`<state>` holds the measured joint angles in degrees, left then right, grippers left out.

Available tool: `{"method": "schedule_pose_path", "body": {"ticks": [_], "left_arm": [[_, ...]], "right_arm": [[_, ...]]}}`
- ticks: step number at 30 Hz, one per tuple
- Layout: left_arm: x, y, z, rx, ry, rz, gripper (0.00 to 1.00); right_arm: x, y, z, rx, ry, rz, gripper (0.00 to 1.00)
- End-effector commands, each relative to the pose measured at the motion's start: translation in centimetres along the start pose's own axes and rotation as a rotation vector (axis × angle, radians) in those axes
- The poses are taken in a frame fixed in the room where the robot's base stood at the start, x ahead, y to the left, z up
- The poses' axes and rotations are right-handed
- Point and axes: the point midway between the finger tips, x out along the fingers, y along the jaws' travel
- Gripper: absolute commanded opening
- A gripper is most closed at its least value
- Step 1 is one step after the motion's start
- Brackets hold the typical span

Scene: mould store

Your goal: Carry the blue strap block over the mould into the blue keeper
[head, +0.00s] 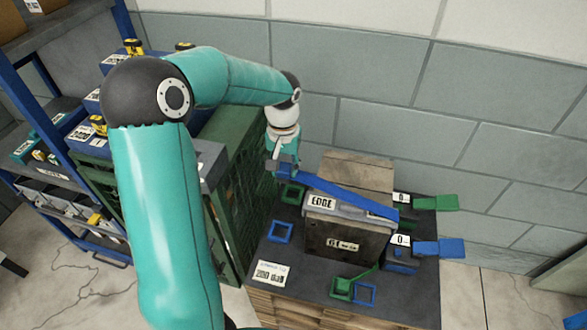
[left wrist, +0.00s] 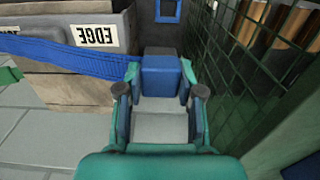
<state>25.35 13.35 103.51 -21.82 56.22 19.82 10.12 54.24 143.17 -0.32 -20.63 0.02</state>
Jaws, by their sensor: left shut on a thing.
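My left gripper (head: 283,166) is shut on the blue strap block (left wrist: 160,78), to the upper left of the mould (head: 345,237). In the head view the block is largely hidden by the gripper; in the left wrist view it sits between both fingers. A blue strap (head: 350,195) runs from it across the top of the mould to its right side. A blue square frame (head: 272,232), apparently a keeper, lies left of the mould and apart from the block. Another blue frame (head: 373,296) lies in front. My right gripper is not in view.
A green mesh cabinet (head: 240,215) stands close to the left of the gripper. Green frames (head: 292,184) (head: 341,297) lie on the dark stand top. Green (head: 437,202) and blue (head: 440,248) flaps stick out at the right. A block wall is behind.

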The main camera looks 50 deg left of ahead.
Motion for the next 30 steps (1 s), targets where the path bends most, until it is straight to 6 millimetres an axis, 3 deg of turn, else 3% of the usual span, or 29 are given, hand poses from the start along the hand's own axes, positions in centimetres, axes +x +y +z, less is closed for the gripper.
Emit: {"method": "schedule_pose_path", "body": {"ticks": [8, 30], "left_arm": [[0.0, -2.3, 0.0, -0.003, 0.001, 0.000, 0.06], [6.3, -2.2, 0.0, -0.001, 0.001, 0.000, 0.06]], "right_arm": [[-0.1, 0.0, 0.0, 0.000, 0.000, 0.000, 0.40], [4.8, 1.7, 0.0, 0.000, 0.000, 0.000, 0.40]]}}
